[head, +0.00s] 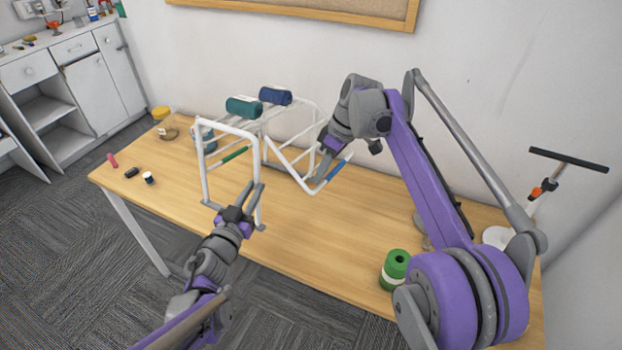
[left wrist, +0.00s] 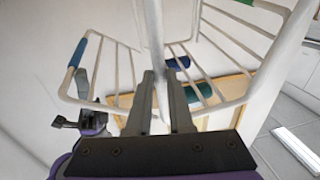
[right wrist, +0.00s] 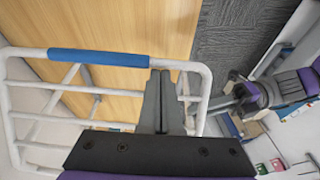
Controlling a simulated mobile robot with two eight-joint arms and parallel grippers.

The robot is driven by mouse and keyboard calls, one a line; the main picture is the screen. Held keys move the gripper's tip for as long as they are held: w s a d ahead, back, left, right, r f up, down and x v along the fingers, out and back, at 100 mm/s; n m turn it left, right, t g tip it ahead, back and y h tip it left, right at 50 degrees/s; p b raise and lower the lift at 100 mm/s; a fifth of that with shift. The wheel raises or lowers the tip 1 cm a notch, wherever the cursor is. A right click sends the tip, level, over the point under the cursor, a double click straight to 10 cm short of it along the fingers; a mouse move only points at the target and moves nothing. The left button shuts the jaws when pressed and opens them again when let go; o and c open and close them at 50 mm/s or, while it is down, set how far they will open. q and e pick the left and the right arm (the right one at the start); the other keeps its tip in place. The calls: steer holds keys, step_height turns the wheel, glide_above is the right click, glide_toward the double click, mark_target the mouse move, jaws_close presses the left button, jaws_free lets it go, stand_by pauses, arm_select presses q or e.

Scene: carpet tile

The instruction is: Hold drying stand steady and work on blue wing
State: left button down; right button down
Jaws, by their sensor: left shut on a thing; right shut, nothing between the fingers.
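The white drying stand (head: 202,180) stands on the table, with a blue-marked wing (head: 340,168) on its right side and a green-marked wing (head: 235,153) inside its frame. My left gripper (head: 252,192) is shut on a white upright of the stand; the upright (left wrist: 153,35) runs between its fingers in the left wrist view. My right gripper (head: 322,172) is shut and empty at the blue wing. In the right wrist view its fingertips (right wrist: 160,75) are at the wing's outer rail, just right of the blue sleeve (right wrist: 97,57). I cannot tell whether they touch the rail.
A green spool (head: 396,268) stands at the table's front right. Small items, including a pink one (head: 113,160), lie at the left end. The front middle of the table (head: 310,235) is clear.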

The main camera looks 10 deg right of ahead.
step_height(320, 180, up, 7)
steer(key=d+g+h, duration=0.1)
steer(key=d, duration=0.1)
steer(key=shift+s+d+f, duration=0.15)
steer(key=shift+d, duration=0.2)
steer(key=shift+f, duration=0.1)
stand_by(1.4)
